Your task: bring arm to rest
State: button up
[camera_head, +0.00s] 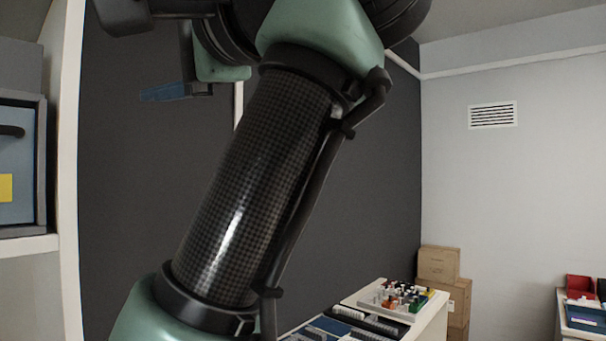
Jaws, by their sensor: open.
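My arm fills the middle of the head view, a dark checked tube between pale green joints. It rises from the lower left to the top of the picture. What shows of my gripper (168,92) is a dark part with a blue tip at the upper left, raised in front of the dark wall. It is open, and no object shows in it. It is seen from the side, and part of it is hidden behind my arm.
A counter (432,318) with a tray of small coloured items (395,299) is at the lower right. Cardboard cartons (438,264) are stacked behind it. Red bins (580,286) sit at the far right.

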jog(key=w+d+f+t+h, duration=0.4)
jog(key=d+f+t+h, duration=0.45)
jog(key=d+t, duration=0.2)
jog(key=s+d+f+n+t+h, duration=0.2)
jog(key=s+h, duration=0.1)
jog(key=s, duration=0.4)
jog(key=s+d+f+n+t+h, duration=0.1)
jog(key=s+d+n+t+h, duration=0.1)
jog(key=s, duration=0.5)
jog(key=shift+d+f+n+t+h, duration=0.2)
jog(key=shift+f+n+t+h, duration=0.2)
jog(key=shift+n+t+h, duration=0.3)
